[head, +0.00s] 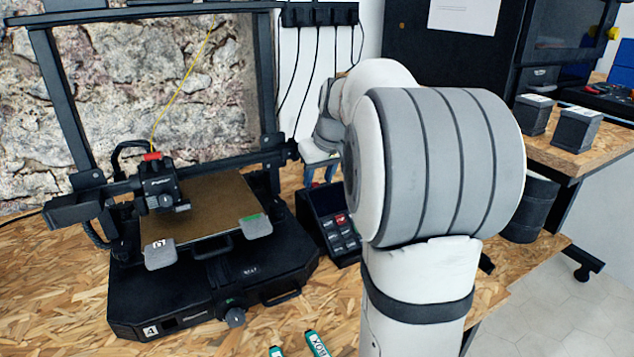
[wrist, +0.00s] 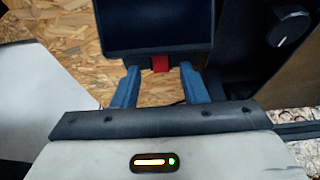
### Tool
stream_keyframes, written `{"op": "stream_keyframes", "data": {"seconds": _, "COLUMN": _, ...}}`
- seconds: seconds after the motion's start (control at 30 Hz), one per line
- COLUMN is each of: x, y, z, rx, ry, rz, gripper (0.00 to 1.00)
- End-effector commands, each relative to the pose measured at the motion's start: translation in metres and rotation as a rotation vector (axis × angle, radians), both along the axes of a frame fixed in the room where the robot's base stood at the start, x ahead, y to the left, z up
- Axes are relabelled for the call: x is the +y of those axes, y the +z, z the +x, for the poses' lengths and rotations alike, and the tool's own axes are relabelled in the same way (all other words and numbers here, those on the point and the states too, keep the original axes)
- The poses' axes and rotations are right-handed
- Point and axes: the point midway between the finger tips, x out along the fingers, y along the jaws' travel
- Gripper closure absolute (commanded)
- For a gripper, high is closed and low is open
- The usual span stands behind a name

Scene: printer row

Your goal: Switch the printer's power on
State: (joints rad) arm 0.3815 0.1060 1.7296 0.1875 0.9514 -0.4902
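In the head view the fingers (head: 320,172) show just behind the box; my arm hides some of this.
The print head (head: 160,185) hangs over the printer bed at left. Cables (head: 310,75) hang from a power strip on the wall. Two teal-ended items (head: 317,344) lie at the front edge. Grey boxes (head: 575,130) stand on a shelf at right. A knob (wrist: 290,27) shows in the wrist view.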

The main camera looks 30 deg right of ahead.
Motion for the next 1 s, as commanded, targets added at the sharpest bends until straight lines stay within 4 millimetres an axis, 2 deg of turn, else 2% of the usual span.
{"op": "stream_keyframes", "data": {"seconds": 0.1, "x": 0.0008, "y": -0.0078, "z": 0.0033, "rx": -0.001, "ry": 0.001, "rz": 0.000, "gripper": 0.61}}
{"op": "stream_keyframes", "data": {"seconds": 0.37, "x": 0.0014, "y": -0.0088, "z": 0.0041, "rx": -0.001, "ry": 0.002, "rz": 0.000, "gripper": 0.61}}
{"op": "stream_keyframes", "data": {"seconds": 0.87, "x": 0.0022, "y": -0.0087, "z": 0.0041, "rx": 0.000, "ry": 0.003, "rz": 0.000, "gripper": 1.00}}
{"op": "stream_keyframes", "data": {"seconds": 1.0, "x": 0.0024, "y": -0.0082, "z": 0.0043, "rx": 0.001, "ry": 0.003, "rz": 0.000, "gripper": 1.00}}
